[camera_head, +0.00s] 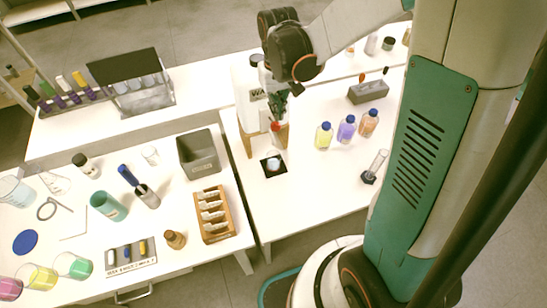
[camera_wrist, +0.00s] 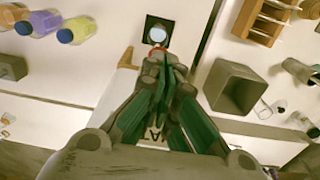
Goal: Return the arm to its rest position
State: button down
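My gripper (camera_head: 277,122) hangs fingers-down above the right-hand table, beside a white panel with lettering (camera_head: 245,90). In the wrist view its green fingers (camera_wrist: 163,62) come together at the tips, and I see no object clearly held between them. A small red part shows at the fingertips; I cannot tell what it belongs to. The arm is bent and reaches out over the table from my column. A black square with a pale round disc (camera_head: 273,165) lies just in front of the gripper; it also shows in the wrist view (camera_wrist: 158,35).
A grey bin (camera_head: 199,153) and a wooden rack (camera_head: 212,214) stand left. A glass cylinder (camera_head: 375,167) is near the right table's edge.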

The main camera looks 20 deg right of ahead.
dwell(0.5)
jog(key=s+r+t+b, duration=0.3)
jog(key=s+t+b, duration=0.4)
jog(key=s+b, duration=0.4)
jog(key=shift+s+r+b, duration=0.2)
jog(key=shift+s+b, duration=0.15)
jog(key=shift+s, duration=1.6)
